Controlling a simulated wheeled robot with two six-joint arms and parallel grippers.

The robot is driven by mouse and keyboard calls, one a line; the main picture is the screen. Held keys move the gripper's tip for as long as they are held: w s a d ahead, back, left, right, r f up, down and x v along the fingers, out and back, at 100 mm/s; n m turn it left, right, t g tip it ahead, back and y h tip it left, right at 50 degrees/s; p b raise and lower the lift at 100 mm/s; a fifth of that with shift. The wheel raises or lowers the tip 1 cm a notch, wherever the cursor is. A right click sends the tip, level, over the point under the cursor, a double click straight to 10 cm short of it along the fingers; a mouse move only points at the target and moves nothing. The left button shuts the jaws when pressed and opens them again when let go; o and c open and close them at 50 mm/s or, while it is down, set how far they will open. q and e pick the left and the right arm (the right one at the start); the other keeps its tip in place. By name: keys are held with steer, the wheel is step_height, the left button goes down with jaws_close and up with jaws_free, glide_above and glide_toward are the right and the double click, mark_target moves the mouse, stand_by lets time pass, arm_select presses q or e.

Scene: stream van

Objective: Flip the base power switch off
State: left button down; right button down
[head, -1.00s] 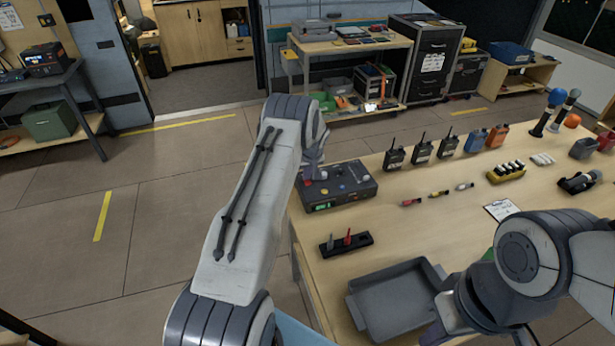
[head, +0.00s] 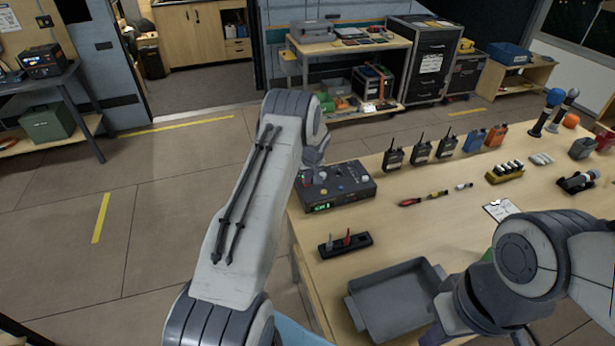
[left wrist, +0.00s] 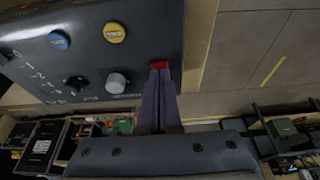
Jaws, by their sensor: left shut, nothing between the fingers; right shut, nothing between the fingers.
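The base (head: 338,187) is a dark box with knobs, coloured buttons and a green lit display, at the table's left edge. In the left wrist view its panel (left wrist: 130,70) shows blue and yellow buttons and two knobs. A red switch (left wrist: 159,65) sits at the panel's edge. My left gripper (left wrist: 160,72) is shut and empty, with its purple fingertips at the red switch, seemingly touching it. The fingers partly hide the switch, so its position is unclear. In the head view my left gripper (head: 307,176) is at the base's left end. My right gripper (head: 434,334) is shut, mostly hidden.
A grey tray (head: 362,318) and a dark holder (head: 347,245) with small levers lie on the table in front of the base. Several radios (head: 421,148) stand behind and to its right. A clipboard (head: 500,210) lies near my right arm. The floor left of the table is clear.

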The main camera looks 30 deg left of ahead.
arm_select(q)
steer(key=v, duration=0.1)
steer(key=p+v, duration=0.1)
steer(key=v, duration=0.2)
steer(key=shift+w+a+r, duration=0.2)
steer(key=shift+r, duration=0.25)
steer(key=b+v, duration=0.2)
steer(key=v, duration=0.7)
steer(key=shift+b, duration=0.4)
steer(key=shift+d, duration=0.1)
steer(key=w+a+b, duration=0.1)
steer(key=b, duration=0.9)
steer(key=shift+r, duration=0.3)
steer(key=shift+a, duration=0.1)
